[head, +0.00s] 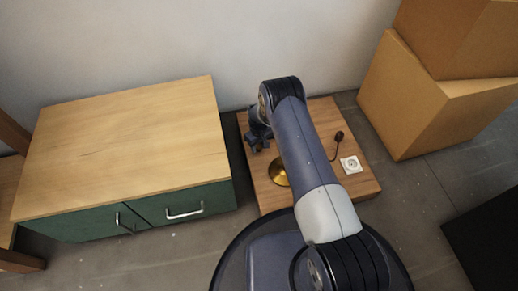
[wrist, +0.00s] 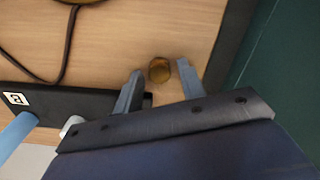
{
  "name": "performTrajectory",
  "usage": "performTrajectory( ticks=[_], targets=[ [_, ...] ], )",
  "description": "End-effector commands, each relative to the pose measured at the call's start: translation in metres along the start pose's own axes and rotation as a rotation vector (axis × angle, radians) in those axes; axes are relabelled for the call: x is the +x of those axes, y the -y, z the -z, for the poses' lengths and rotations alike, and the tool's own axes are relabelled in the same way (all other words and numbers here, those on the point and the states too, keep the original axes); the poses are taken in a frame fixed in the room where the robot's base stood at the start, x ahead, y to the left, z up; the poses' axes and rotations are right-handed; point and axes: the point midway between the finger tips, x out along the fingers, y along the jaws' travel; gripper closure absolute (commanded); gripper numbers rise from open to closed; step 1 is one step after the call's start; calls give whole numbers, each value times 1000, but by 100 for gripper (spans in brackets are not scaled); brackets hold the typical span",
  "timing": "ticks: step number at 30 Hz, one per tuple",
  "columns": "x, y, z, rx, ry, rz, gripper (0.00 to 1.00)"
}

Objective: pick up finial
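The finial, a small round brass-brown knob (wrist: 159,72), rests on the wooden board in the wrist view. My gripper (wrist: 160,66) is open, with one fingertip on each side of the finial and a visible gap to each. I cannot tell how far above the board the fingertips are. In the head view my gripper (head: 259,140) is over the left part of the wooden board (head: 345,190). The finial cannot be made out there.
A brass lamp base (head: 278,172) stands partly behind my arm. A dark cord (wrist: 70,45) and a black strip with a white label (wrist: 40,101) lie left in the wrist view. A green cabinet (head: 120,140) stands left, cardboard boxes (head: 420,100) right.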

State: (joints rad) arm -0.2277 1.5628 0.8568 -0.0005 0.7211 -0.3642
Motion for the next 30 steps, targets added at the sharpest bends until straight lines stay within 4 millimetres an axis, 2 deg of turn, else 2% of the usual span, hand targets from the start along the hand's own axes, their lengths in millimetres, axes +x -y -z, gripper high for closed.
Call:
performTrajectory(
  ticks=[2,13,20,25,30],
  targets=[
    [0,0,0,0,0,0,68],
    [0,0,0,0,0,0,99],
    [-1,0,0,0,0,0,100],
    [-20,0,0,0,-1,0,100],
    [-56,0,0,0,-1,0,100]
  ],
)
